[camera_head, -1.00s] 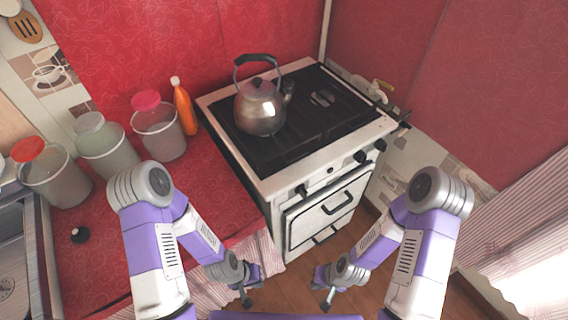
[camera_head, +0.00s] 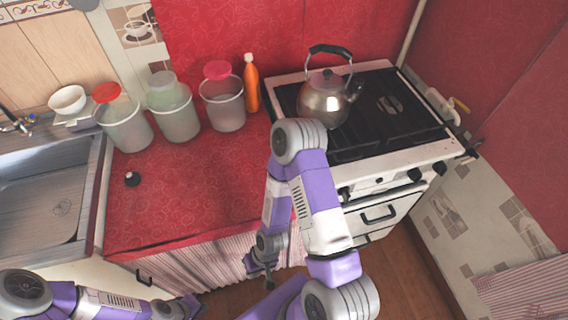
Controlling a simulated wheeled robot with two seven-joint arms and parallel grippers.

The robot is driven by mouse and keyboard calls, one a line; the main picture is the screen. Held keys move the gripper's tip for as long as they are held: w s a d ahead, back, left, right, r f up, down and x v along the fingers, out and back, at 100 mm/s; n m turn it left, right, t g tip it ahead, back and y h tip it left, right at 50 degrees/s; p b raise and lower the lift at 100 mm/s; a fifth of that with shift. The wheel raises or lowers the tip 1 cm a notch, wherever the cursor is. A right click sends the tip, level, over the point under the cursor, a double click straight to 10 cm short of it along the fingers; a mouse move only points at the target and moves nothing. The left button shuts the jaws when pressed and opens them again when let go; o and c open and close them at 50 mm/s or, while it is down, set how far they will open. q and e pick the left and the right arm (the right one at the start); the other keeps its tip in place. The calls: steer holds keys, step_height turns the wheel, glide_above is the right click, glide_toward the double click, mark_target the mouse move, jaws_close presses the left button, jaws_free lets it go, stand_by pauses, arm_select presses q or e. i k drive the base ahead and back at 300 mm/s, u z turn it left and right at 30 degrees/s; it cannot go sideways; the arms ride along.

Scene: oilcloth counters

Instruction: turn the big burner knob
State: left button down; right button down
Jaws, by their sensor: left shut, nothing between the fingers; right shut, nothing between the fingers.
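The stove (camera_head: 300,84) has black knobs along its white front: a left one (camera_head: 345,193), a middle one (camera_head: 414,174) and a right one (camera_head: 439,167). I cannot tell which is the big burner knob. My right gripper (camera_head: 268,276) hangs low in front of the striped curtain, left of the stove front, shut and empty, apart from all knobs. My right arm crosses the left part of the stove front and may hide some of it. My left gripper (camera_head: 192,304) is at the bottom edge, far from the stove, shut and empty.
A kettle (camera_head: 323,100) stands on the stovetop. The red counter (camera_head: 190,210) holds an orange bottle (camera_head: 251,84), lidded containers (camera_head: 225,105) and a small dark object (camera_head: 132,179). A sink (camera_head: 40,200) is at left. Wooden floor (camera_head: 395,275) is open before the stove.

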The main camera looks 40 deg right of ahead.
mark_target(414, 174)
steer(key=u, duration=1.25)
steer(key=k, duration=1.95)
steer(key=z, duration=1.95)
steer(key=k, duration=0.65)
steer(key=u, duration=0.45)
steer(key=i, duration=1.15)
